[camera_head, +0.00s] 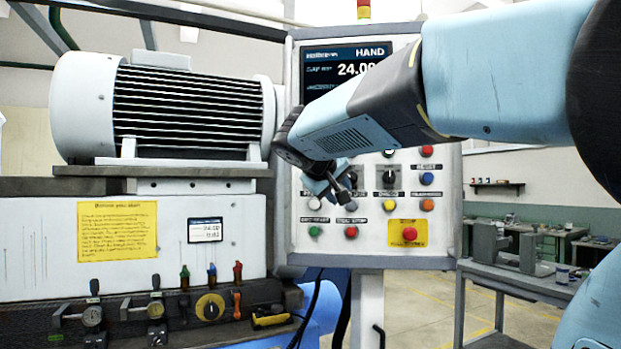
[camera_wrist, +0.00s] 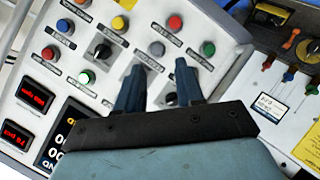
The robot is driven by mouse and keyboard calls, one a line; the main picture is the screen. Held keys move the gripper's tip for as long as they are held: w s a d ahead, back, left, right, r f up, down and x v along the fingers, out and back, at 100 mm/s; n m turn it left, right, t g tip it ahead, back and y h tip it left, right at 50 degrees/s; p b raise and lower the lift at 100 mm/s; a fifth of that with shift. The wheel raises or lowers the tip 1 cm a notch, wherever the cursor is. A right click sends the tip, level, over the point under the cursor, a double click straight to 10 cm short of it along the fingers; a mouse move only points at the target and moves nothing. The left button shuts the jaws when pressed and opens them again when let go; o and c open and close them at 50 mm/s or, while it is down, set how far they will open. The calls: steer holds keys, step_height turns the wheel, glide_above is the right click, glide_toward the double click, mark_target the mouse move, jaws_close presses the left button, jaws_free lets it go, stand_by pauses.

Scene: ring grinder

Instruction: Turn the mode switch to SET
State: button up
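The control panel (camera_head: 430,240) carries several buttons and black rotary switches. One rotary switch (camera_head: 388,177) is clear of my gripper in the head view and shows in the wrist view (camera_wrist: 100,49). Another rotary switch (camera_wrist: 169,98) shows between my fingers in the wrist view, partly hidden by the right finger. The labels are too blurred to tell which is the mode switch. My gripper (camera_wrist: 160,67) is open and empty, fingers apart, in front of the panel. In the head view my gripper (camera_head: 342,192) covers part of the left controls. I cannot tell whether it touches the panel.
The screen (camera_head: 345,68) reads HAND at its top right, partly hidden by my arm. A red stop button on a yellow plate (camera_head: 409,233) sits low on the panel. A grinder with a motor (camera_head: 160,105) and levers stands left. A grey trolley (camera_head: 520,280) stands right.

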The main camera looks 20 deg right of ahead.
steer(key=t+h, duration=0.1)
steer(key=h, duration=0.1)
glide_toward(351, 178)
steer(key=x, duration=0.8)
jaws_close()
steer(key=shift+a, duration=0.1)
stand_by(0.3)
